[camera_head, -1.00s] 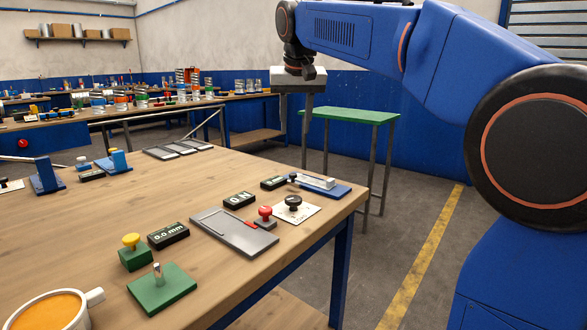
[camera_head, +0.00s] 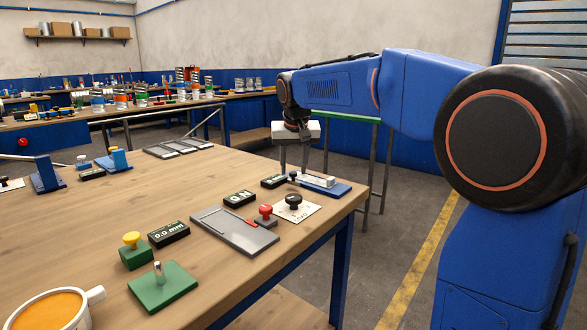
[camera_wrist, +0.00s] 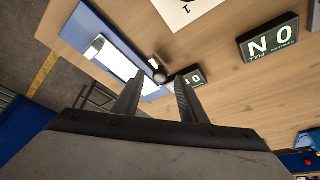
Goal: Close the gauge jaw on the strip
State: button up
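The gauge has a blue base (camera_head: 332,190) at the table's right corner, with a pale strip (camera_head: 318,181) lying on it. A dark round knob (camera_head: 293,176) at its left end seems to belong to the jaw; I cannot tell whether the jaw touches the strip. My gripper (camera_head: 294,160) hangs above the gauge, fingers down, open and empty. In the wrist view my gripper (camera_wrist: 161,82) shows its two fingers apart, with the knob (camera_wrist: 159,73) between and beyond the tips. The pale strip (camera_wrist: 112,58) lies left of the knob, partly behind the left finger.
A small dark display (camera_head: 274,181) stands left of the knob. A green bench stands behind my arm.

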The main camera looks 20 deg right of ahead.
jog(key=shift+w+f, duration=0.2)
jog(key=shift+f, duration=0.2)
grip_shut()
jog(key=shift+w+d, duration=0.45)
jog(key=shift+d, duration=0.2)
jog(key=shift+w+d, duration=0.4)
jog(key=shift+d, duration=0.2)
grip_release()
jog(key=shift+r, duration=0.1)
jog(key=v, duration=1.7)
jog(key=shift+s+r, duration=0.1)
jog(key=shift+s, duration=0.05)
